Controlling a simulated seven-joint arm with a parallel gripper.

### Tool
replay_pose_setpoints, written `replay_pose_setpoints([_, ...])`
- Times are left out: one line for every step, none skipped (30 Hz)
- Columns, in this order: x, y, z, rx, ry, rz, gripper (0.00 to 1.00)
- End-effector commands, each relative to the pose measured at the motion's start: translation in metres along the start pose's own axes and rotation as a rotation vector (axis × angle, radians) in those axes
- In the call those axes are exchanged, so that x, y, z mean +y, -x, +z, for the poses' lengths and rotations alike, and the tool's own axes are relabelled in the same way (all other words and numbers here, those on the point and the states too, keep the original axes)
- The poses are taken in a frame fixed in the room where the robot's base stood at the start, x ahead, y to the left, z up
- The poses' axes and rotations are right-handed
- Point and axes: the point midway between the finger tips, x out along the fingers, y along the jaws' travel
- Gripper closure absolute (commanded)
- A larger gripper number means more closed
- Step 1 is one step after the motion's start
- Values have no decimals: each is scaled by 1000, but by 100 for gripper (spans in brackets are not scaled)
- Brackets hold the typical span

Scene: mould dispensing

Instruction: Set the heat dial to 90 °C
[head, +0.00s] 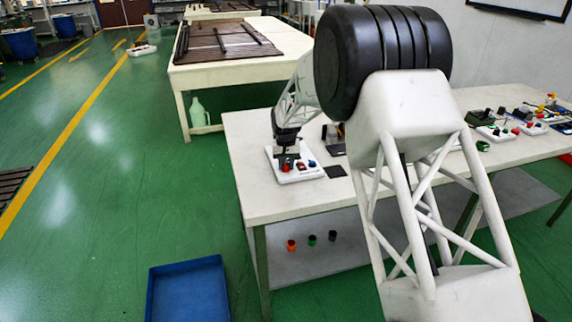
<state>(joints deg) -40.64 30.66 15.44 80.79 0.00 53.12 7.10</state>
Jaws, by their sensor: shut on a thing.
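A white control panel (308,175) lies on the near left part of the white table. It carries a red knob (285,168) at its left, a small dark and red control (301,165) in the middle and a blue knob (312,163) at the right. My gripper (286,160) points down at the left part of the panel and is shut on the red knob, whose upper part it hides. The scale marks and the dial's setting are too small to read. I cannot tell from the markings which control is the heat dial.
A dark flat pad (335,171) lies right of the panel. Other panels with coloured knobs (497,132) stand farther right on the table. Small orange, green and dark cups (291,245) are on the lower shelf. A blue tray (188,290) is on the floor.

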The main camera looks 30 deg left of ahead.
Motion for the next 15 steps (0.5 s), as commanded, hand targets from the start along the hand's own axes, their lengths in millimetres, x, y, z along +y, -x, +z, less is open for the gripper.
replay_pose_setpoints([0, -1, 0, -1, 9, 0, 93])
replay_pose_setpoints([0, -1, 0, -1, 13, 0, 93])
replay_pose_setpoints([0, -1, 0, -1, 17, 0, 93])
replay_pose_setpoints([0, -1, 0, -1, 18, 0, 93])
replay_pose_setpoints([0, -1, 0, -1, 20, 0, 94])
replay_pose_setpoints([0, -1, 0, -1, 21, 0, 93])
replay_pose_setpoints([0, -1, 0, -1, 21, 0, 93])
replay_pose_setpoints([0, -1, 0, -1, 21, 0, 93])
replay_pose_setpoints([0, -1, 0, -1, 21, 0, 93])
replay_pose_setpoints([0, -1, 0, -1, 21, 0, 93])
replay_pose_setpoints([0, -1, 0, -1, 21, 0, 93])
replay_pose_setpoints([0, -1, 0, -1, 20, 0, 93])
replay_pose_setpoints([0, -1, 0, -1, 20, 0, 93])
replay_pose_setpoints([0, -1, 0, -1, 20, 0, 93])
replay_pose_setpoints([0, -1, 0, -1, 20, 0, 64])
